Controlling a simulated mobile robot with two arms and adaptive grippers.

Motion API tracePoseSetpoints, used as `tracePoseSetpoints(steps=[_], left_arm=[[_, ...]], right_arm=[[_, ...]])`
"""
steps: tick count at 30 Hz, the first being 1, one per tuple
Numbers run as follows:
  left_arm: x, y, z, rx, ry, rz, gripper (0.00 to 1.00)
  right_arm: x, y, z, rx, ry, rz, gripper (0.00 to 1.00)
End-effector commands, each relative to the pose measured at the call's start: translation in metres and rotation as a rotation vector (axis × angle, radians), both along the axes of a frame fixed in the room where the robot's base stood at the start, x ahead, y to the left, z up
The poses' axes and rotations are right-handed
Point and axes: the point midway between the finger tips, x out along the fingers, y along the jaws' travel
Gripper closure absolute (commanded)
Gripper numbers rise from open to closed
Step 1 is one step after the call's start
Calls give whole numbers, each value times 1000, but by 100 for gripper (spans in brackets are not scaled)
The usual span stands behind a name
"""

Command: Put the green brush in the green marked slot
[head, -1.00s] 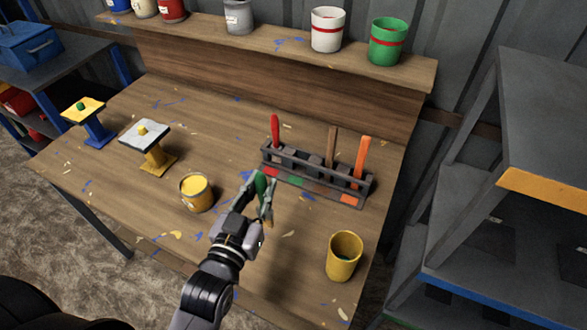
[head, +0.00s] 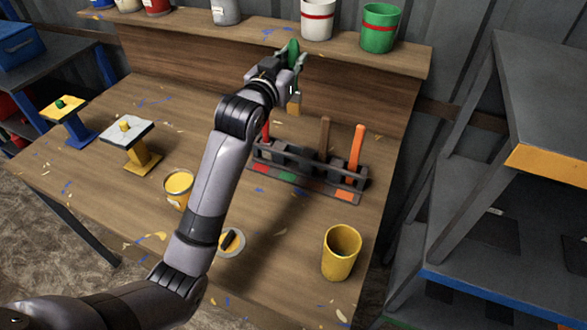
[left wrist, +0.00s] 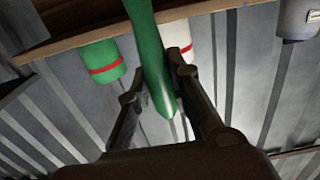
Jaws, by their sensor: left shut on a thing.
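The green brush (head: 292,50) is held in my left gripper (head: 291,66), which is shut on its handle. The handle points up and the bristle end (head: 294,103) hangs below. The gripper is raised above the rack, in front of the upper shelf. In the left wrist view the green brush (left wrist: 152,65) stands between the fingers. The dark rack (head: 310,168) holds a red, a brown and an orange handle. The green mark (head: 288,176) is on its front, second from the left. My right gripper is out of view.
A yellow cup (head: 341,252) stands at the table's front right. A yellow paint can (head: 178,188) and two small stands (head: 128,137) are to the left. White (head: 318,18) and green (head: 381,27) buckets stand on the shelf. A grey shelf unit (head: 530,100) is at right.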

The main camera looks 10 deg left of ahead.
Motion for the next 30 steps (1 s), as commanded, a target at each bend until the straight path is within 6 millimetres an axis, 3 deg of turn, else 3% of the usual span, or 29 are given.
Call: tracePoseSetpoints(steps=[2,5,18,30], left_arm=[[4,0,4,0,-1,0,100],[5,1,-6,0,5,0,100],[5,1,-118,0,5,1,100],[4,1,-168,0,3,1,100]], right_arm=[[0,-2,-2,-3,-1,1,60],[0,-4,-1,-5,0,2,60],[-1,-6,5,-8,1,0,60],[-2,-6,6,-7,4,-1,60]])
